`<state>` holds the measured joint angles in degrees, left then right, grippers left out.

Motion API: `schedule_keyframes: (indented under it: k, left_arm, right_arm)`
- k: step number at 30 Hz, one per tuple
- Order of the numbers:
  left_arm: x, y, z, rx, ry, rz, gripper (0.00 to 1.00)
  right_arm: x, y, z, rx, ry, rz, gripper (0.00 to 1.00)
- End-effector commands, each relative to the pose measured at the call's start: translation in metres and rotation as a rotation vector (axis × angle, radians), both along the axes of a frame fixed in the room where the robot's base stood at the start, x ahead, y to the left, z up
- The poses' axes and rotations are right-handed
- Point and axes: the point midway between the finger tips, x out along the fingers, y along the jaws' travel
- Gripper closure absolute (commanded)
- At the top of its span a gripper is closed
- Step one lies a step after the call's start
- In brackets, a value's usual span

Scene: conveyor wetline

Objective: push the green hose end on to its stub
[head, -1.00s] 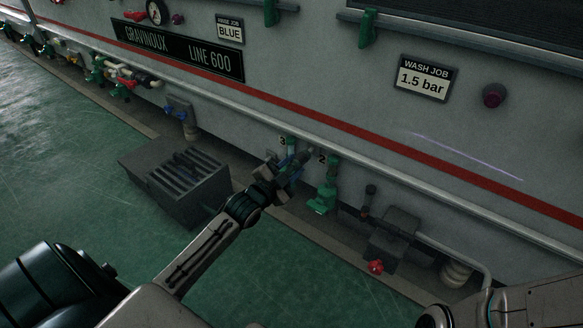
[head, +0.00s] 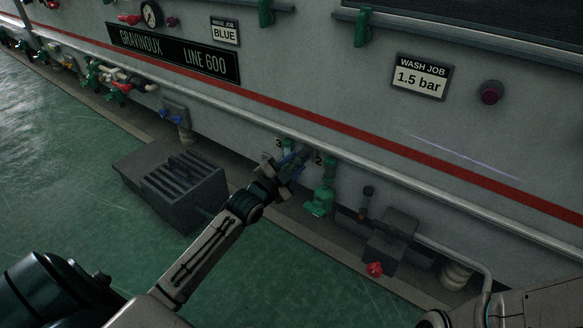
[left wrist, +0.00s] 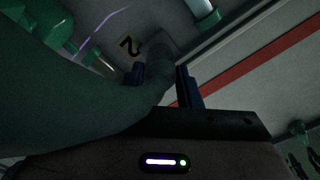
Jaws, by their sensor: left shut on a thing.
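My left gripper (head: 285,168) is low against the machine's wall, just left of the fittings at label 2. In the left wrist view its blue fingers (left wrist: 165,80) are shut around the dark green hose (left wrist: 85,108), which curves in from the left. The hose's end points away from the gripper, towards the wall beside label 2 (left wrist: 130,46). A short pipe with a green ring (left wrist: 206,14) shows at the top, apart from the hose. I cannot tell whether the hose end touches any stub. In the head view my gripper hides most of the hose end.
A green valve fitting (head: 320,202) hangs just right of the gripper. A dark slatted box (head: 180,185) stands on the floor to the left. A grey box (head: 392,238) with a red knob (head: 375,269) is at right. A long rail (head: 400,183) runs above.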

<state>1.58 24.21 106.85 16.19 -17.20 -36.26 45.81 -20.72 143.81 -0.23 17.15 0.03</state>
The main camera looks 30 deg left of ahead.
Motion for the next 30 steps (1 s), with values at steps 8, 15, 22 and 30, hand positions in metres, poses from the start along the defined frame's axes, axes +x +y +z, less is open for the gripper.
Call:
schedule_keyframes:
  k: [8,15,22,30]
  left_arm:
    - [0.007,-0.001,0.000,-0.002,-0.001,0.000,1.00]
    - [0.009,-0.001,0.001,-0.001,-0.001,-0.001,0.50]
    - [0.008,-0.001,0.001,-0.001,-0.001,-0.001,0.44]
    - [-0.004,0.001,0.003,0.001,0.002,0.001,0.44]
  right_arm:
    - [0.000,0.000,-0.005,0.000,0.000,0.000,0.43]
    - [0.000,0.000,-0.005,0.000,0.000,0.000,0.43]
    - [0.000,0.000,-0.005,0.000,0.000,0.000,0.43]
    - [0.000,0.000,0.007,-0.001,0.002,0.001,0.43]
